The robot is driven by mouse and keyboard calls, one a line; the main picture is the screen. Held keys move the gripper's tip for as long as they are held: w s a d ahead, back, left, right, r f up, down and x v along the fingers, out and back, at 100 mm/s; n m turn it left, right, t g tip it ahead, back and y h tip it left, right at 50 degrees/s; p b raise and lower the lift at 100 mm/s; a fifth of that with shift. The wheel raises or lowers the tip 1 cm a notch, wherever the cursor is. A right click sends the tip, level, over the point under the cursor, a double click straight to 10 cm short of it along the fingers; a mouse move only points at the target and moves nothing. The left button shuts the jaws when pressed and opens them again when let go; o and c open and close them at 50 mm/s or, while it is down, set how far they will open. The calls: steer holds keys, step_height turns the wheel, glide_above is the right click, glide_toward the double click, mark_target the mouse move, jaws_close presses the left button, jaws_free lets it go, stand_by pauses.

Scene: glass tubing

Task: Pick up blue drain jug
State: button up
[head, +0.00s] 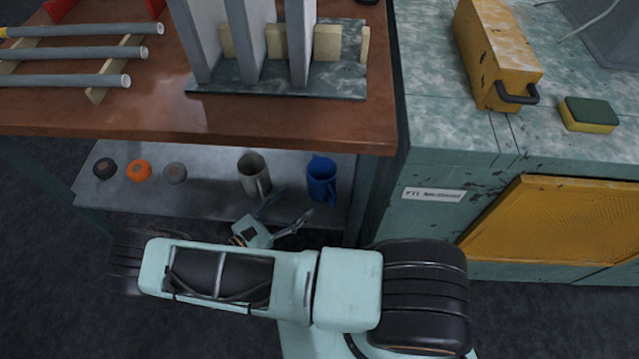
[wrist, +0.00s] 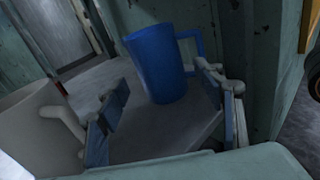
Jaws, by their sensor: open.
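The blue drain jug (head: 321,181) stands upright on the lower shelf under the wooden bench, near the shelf's right end. In the wrist view the blue jug (wrist: 160,66) is ahead of my gripper, between the lines of its fingers, with its handle to the right. My gripper (wrist: 167,115) is open and empty, and its fingers are short of the jug. In the head view my gripper (head: 285,212) is at the shelf's front edge, left of and in front of the jug.
A grey jug (head: 252,174) stands left of the blue one; in the wrist view its handle (wrist: 66,122) is close to my left finger. Black, orange and grey round caps (head: 139,170) sit farther left on the shelf (head: 215,205). A bench leg (head: 361,195) is close on the right.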

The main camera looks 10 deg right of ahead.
mark_target(313, 189)
steer(key=shift+d+f+n+t, duration=0.15)
steer(key=shift+f+n+t, duration=0.35)
steer(key=x, duration=0.5)
steer(key=shift+f, duration=0.1)
steer(key=shift+f+b+x, duration=0.2)
steer(key=shift+f+x, duration=0.05)
steer(key=shift+x, duration=1.15)
steer(key=shift+f+b+x, duration=0.15)
steer(key=shift+f+x, duration=0.05)
steer(key=shift+x, duration=1.2)
steer(key=shift+w, duration=0.1)
steer(key=shift+c, duration=0.5)
steer(key=c, duration=0.8)
